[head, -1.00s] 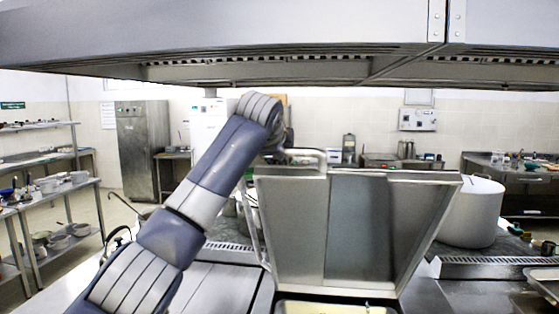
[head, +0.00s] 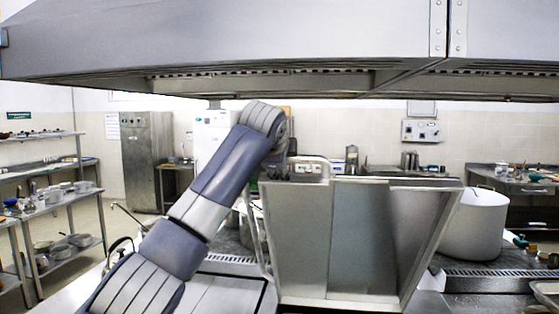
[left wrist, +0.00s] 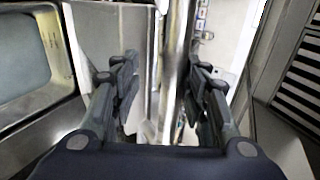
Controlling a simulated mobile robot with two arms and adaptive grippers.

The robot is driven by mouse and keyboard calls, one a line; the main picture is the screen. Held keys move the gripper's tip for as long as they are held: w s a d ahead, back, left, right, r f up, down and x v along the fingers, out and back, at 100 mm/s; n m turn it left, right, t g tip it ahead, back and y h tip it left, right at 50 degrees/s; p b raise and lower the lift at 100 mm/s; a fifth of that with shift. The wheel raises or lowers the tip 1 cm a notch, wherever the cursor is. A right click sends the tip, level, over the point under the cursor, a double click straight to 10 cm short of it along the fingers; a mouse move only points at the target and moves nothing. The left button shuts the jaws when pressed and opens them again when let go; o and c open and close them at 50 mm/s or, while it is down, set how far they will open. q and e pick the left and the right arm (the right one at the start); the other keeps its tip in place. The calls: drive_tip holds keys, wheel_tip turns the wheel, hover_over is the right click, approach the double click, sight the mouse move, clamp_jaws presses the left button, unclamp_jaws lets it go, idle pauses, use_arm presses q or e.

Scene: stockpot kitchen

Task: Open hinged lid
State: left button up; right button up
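The hinged steel lid (head: 360,240) stands raised, nearly upright, in the middle of the head view, its ribbed inner side toward me. My left arm reaches up from the lower left and over to the lid's top left corner. The left gripper (head: 305,168) is mostly hidden there behind the lid's top edge. In the left wrist view, the left gripper's (left wrist: 163,75) two fingers are apart, on either side of a bright metal bar (left wrist: 177,50) along the lid. I cannot tell whether either finger touches it. My right gripper is in neither view.
A steel hood (head: 230,45) hangs low across the top. A large pale stockpot (head: 474,225) stands right of the lid. Shelves with dishes (head: 65,200) are at the left, a steel cabinet (head: 147,160) at the back. In the left wrist view, an open basin (left wrist: 25,60) lies left of the lid.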

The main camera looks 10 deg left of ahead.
use_arm(q)
drive_tip(key=v, duration=1.2)
